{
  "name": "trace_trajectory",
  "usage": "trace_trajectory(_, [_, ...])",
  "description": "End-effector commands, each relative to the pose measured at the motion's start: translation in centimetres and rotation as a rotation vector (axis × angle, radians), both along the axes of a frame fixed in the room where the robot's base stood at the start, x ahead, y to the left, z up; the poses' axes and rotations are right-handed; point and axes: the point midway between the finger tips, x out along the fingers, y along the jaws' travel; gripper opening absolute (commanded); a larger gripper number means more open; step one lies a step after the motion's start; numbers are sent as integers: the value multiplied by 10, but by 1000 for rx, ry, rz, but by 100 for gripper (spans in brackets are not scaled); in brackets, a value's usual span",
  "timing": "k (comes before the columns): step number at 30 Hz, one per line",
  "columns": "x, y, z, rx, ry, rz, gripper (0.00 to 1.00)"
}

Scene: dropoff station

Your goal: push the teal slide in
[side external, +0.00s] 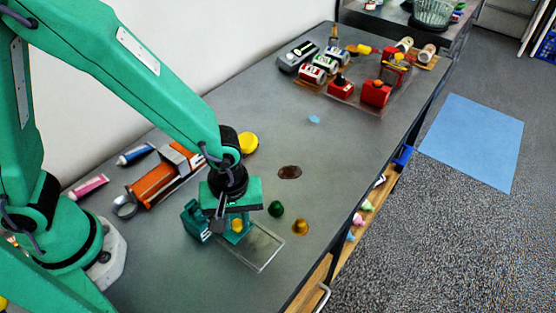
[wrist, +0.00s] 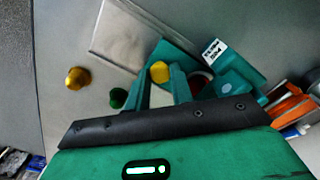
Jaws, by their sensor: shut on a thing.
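The teal slide (wrist: 172,54) lies flat beside a pale rectangular plate, with a yellow knob (wrist: 159,72) standing on it. The knob also shows in the side external view (side external: 237,225). A teal housing with a white label (wrist: 228,70) adjoins the slide, and it shows left of my gripper in the side external view (side external: 194,222). My gripper (wrist: 161,84) points down over the slide, with its fingers on both sides of the yellow knob and shut on it. In the side external view my gripper (side external: 236,222) hides most of the slide.
The pale plate (side external: 265,262) lies just in front. A green knob (side external: 276,209) and an amber knob (side external: 300,227) stand close to the right. An orange tool (side external: 157,184) lies to the left. Red boxes and cans stand at the far end; the middle of the table is mostly clear.

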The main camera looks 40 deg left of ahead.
Motion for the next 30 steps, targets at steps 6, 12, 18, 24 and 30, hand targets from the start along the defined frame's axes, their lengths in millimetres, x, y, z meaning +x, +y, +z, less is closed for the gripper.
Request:
trace_trajectory(6, [0, 5, 0, 3, 4, 8, 0])
trace_trajectory(12, [0, 6, 0, 5, 6, 9, 41])
trace_trajectory(18, [0, 5, 0, 4, 5, 6, 45])
trace_trajectory(24, [0, 4, 1, 2, 4, 4, 45])
trace_trajectory(30, [1, 3, 11, 1, 1, 4, 45])
